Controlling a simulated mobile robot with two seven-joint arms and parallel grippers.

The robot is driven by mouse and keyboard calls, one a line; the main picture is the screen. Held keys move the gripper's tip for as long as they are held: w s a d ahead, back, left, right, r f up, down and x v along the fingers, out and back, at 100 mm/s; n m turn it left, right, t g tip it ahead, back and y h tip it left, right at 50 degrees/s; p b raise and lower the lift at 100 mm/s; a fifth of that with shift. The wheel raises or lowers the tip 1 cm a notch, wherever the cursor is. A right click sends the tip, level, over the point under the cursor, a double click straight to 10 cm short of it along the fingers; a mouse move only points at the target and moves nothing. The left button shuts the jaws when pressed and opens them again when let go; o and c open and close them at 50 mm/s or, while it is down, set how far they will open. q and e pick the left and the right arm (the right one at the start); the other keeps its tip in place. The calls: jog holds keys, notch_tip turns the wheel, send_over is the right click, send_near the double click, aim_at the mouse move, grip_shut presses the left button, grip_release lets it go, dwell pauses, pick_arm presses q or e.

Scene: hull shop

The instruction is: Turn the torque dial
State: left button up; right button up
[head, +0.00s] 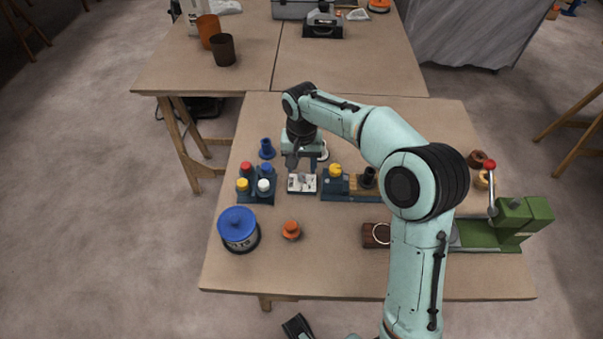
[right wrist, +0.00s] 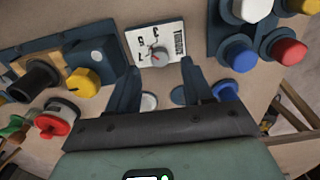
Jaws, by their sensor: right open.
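The torque dial (head: 302,184) is a white plate with black marks and a small grey knob, on the table below my right gripper. In the right wrist view the dial (right wrist: 145,40) shows its printed scale, with a red mark by the knob. My right gripper (head: 302,163) is open and points down at the dial. In the right wrist view its two dark fingers (right wrist: 160,78) stand apart with nothing between them, on either side of the knob's line and seemingly short of it. I cannot make out my left gripper.
A block of coloured buttons (head: 255,188) stands left of the dial. A block with a yellow knob (head: 335,170) stands close on its right. A blue-lidded tin (head: 239,229), an orange knob (head: 291,230) and a green lever press (head: 510,225) are nearer the front. The front middle is mostly clear.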

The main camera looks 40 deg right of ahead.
aim_at(302, 175)
jog(key=shift+f+b, duration=0.3)
jog(key=shift+f, duration=1.65)
grip_shut()
